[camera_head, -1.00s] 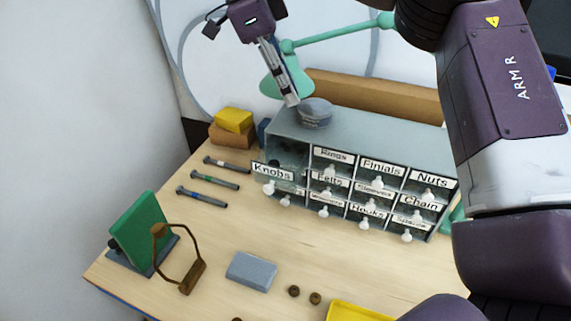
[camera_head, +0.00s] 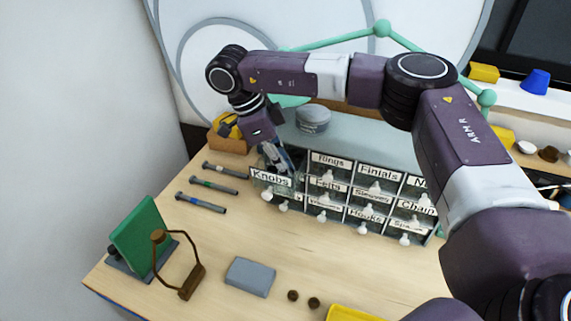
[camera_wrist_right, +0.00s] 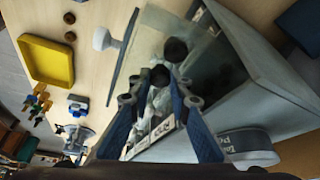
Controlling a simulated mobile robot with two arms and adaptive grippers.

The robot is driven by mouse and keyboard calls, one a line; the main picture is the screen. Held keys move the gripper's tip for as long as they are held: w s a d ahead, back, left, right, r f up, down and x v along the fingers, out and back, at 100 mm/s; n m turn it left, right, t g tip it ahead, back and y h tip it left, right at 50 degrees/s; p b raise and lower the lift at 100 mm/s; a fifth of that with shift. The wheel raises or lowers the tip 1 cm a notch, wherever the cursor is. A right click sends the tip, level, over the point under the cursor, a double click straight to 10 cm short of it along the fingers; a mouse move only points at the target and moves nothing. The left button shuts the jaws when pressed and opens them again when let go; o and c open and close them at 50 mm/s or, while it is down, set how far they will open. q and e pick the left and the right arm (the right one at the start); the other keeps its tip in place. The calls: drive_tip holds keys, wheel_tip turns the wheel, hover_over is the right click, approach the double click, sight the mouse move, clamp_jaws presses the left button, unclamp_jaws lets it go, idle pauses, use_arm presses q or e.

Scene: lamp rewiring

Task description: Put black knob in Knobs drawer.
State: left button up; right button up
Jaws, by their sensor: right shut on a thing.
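The Knobs drawer (camera_head: 271,181) is pulled out at the upper left of the grey drawer cabinet (camera_head: 358,143). My right gripper (camera_head: 279,167) points down into it from above. In the right wrist view, the gripper (camera_wrist_right: 160,98) is shut on a black knob (camera_wrist_right: 160,76), which shows between the fingertips over the drawer opening. A second dark round knob (camera_wrist_right: 176,50) lies inside the clear-walled drawer, just beyond the held one. The drawer's white pull (camera_wrist_right: 103,39) shows at its front. Whether the held knob touches the drawer floor I cannot tell. My left gripper is out of view.
A round grey tin (camera_head: 313,119) stands on the cabinet top near the gripper. A green block (camera_head: 139,232), a grey-blue box (camera_head: 250,277) and a yellow tray (camera_head: 352,312) are nearer. The table before the cabinet is mostly clear.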

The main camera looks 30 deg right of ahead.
drive_tip(key=shift+f, duration=0.3)
drive_tip(key=shift+f, duration=0.15)
drive_tip(key=o, duration=0.5)
drive_tip(key=shift+o, duration=0.2)
